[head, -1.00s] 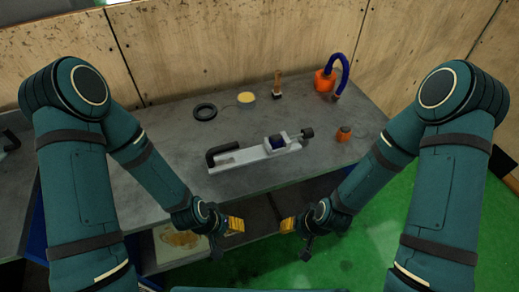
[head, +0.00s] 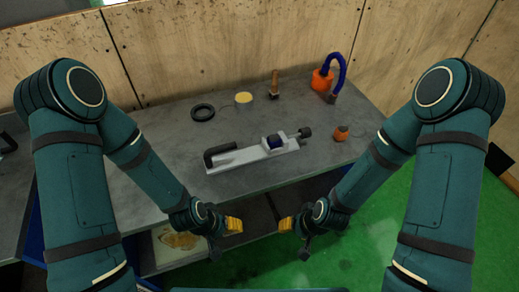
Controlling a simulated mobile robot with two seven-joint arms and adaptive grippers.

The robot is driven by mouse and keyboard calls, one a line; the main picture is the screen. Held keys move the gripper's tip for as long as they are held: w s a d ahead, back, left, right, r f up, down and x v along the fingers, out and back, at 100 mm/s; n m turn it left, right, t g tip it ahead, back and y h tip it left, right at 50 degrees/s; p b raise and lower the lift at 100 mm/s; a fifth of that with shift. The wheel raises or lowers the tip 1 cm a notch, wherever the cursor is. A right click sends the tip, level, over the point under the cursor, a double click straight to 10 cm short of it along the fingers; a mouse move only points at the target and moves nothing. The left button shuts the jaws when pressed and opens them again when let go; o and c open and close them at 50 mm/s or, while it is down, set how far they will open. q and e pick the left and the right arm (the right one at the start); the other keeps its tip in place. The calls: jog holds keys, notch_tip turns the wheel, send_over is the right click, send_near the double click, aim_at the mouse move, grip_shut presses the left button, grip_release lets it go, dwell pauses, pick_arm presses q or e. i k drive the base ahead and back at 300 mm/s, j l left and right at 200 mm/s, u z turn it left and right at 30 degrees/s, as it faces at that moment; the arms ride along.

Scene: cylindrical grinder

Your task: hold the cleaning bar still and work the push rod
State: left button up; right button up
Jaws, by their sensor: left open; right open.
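A long light-grey cleaning bar (head: 243,155) lies on the grey workbench, slightly slanted. It has a black curved handle at its left end and a dark blue part set in a block near its right end. A dark rod with a knob (head: 304,132), which looks like the push rod, sticks out at the right end. My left gripper (head: 235,224) is open and empty in front of the bench's front edge, below the bar in the picture. My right gripper (head: 285,225) is open and empty to its right, also apart from the bar. The two grippers point towards each other.
On the workbench (head: 180,145) stand a black ring (head: 202,113), a yellow-topped round tin (head: 243,98), a wooden-handled tool (head: 275,84), an orange device with blue hose (head: 321,80) and a small orange item (head: 341,132). A wooden wall (head: 210,45) closes the back. Bench space around the bar is clear.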

aim_at(306, 132)
jog(key=i+l+u, duration=0.1)
jog(key=l+u, duration=0.15)
jog(key=l, duration=0.15)
jog(key=i+l+u, duration=0.2)
jog(key=l, duration=0.15)
jog(key=l+u, duration=0.25)
jog(key=l, duration=0.15)
jog(key=k, duration=0.05)
